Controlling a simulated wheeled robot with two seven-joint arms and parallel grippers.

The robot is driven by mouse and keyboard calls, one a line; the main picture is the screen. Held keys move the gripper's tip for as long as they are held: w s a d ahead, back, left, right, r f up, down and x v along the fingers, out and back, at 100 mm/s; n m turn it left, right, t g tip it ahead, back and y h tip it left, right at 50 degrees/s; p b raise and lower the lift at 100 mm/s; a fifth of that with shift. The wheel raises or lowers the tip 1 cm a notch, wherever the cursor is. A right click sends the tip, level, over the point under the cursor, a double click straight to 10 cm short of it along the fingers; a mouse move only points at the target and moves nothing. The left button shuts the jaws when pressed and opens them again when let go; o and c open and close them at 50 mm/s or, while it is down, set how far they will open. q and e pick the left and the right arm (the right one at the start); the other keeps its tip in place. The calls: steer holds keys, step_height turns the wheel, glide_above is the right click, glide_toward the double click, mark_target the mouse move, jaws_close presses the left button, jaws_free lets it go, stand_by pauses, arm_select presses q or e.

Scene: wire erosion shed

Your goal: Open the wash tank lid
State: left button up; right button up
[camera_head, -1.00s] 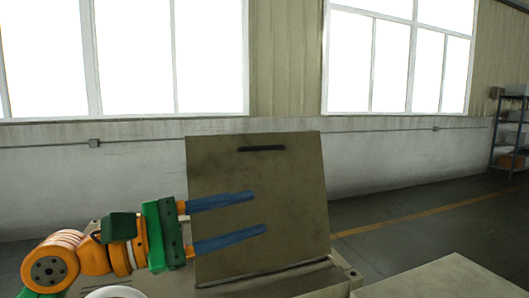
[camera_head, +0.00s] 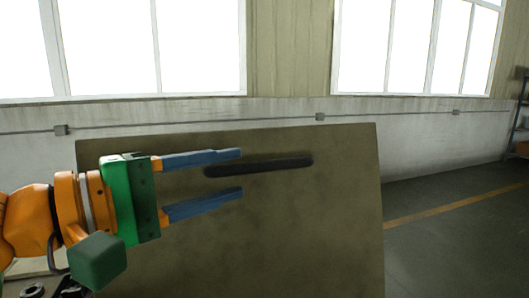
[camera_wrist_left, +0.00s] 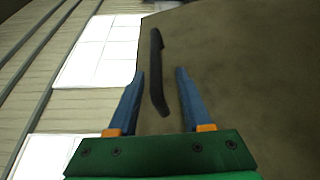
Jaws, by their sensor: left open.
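The wash tank lid (camera_head: 300,235) is a large, flat, olive-grey panel standing steeply raised in the head view. A dark bar handle (camera_head: 280,166) runs across its upper part. My left gripper (camera_head: 241,173) is open in front of the lid, its two blue fingers pointing right, with the handle's left end between the fingertips in the picture. In the left wrist view the handle (camera_wrist_left: 156,65) lies between and beyond the open fingers, with gaps on both sides. The lid (camera_wrist_left: 250,70) fills the right of that view. The tank body is mostly hidden. My right gripper is not in view.
A pale wall (camera_head: 440,140) with big windows stands behind the lid. Open floor (camera_head: 430,245) with a yellow line (camera_head: 430,208) lies to the right. A shelf (camera_head: 522,115) stands at the far right edge. Small dark parts (camera_head: 65,287) show at the lower left.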

mark_target(253, 169)
arm_select(q)
steer(key=d+p, duration=0.1)
steer(key=d+r+p, duration=0.1)
steer(key=d, duration=0.1)
steer(key=shift+w+d+r, duration=0.1)
steer(key=shift+w+d, duration=0.05)
steer(key=shift+d, duration=0.1)
steer(key=x, duration=0.1)
steer(key=p+x, duration=0.1)
steer(key=x, duration=0.1)
steer(key=shift+w+a+f, duration=0.1)
steer(key=shift+w+f, duration=0.05)
steer(key=shift+f, duration=0.15)
steer(key=shift+w+f, duration=0.1)
steer(key=shift+w, duration=0.1)
steer(key=shift+s+a, duration=0.15)
steer(key=shift+s, duration=0.15)
steer(key=c, duration=0.7)
jaws_close()
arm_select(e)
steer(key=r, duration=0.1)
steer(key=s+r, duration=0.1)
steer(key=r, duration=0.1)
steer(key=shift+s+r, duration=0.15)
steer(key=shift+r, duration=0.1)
arm_select(q)
steer(key=shift+w, duration=0.1)
